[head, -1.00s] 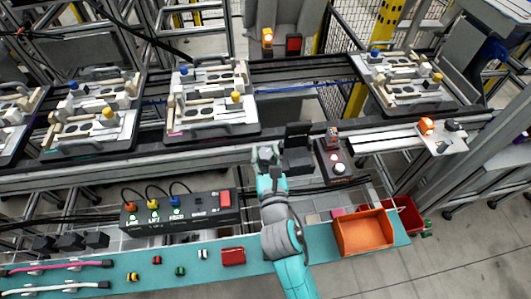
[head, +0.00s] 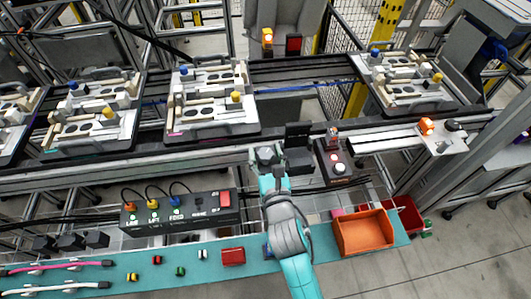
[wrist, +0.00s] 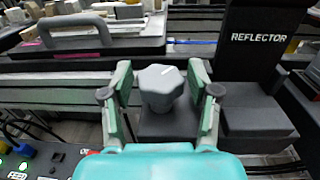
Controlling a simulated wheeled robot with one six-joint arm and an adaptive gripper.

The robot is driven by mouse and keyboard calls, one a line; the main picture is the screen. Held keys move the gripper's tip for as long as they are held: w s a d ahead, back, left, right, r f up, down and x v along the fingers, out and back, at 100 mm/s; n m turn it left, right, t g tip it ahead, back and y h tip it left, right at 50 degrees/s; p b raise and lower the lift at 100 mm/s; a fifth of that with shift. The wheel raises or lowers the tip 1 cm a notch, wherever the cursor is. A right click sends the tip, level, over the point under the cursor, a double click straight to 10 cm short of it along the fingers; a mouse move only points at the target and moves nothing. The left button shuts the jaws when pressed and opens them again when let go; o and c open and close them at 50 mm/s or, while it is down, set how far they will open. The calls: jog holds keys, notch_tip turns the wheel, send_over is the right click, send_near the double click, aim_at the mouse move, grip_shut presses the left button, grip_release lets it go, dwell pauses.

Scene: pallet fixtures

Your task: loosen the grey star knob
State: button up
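The grey star knob (wrist: 160,87) stands in the middle of the wrist view, on a dark block, with a small white line on its top. My gripper (wrist: 160,95) has one finger on each side of it. The fingers are apart, with a visible gap between each pad and the knob. In the head view my gripper (head: 268,169) is at the front of the conveyor rail. The knob (head: 265,153) shows there only as a small grey shape at the gripper's end.
A black block marked REFLECTOR (wrist: 258,70) stands close on the right. A fixture pallet with a grey handle (wrist: 75,28) lies behind left. A button box (head: 180,211) is at the front left, an orange bin (head: 363,233) at the front right.

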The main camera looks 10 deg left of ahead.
jog(key=shift+r+m+t+h, duration=0.1)
jog(key=shift+m+t+h, duration=0.2)
jog(key=shift+m+h, duration=0.7)
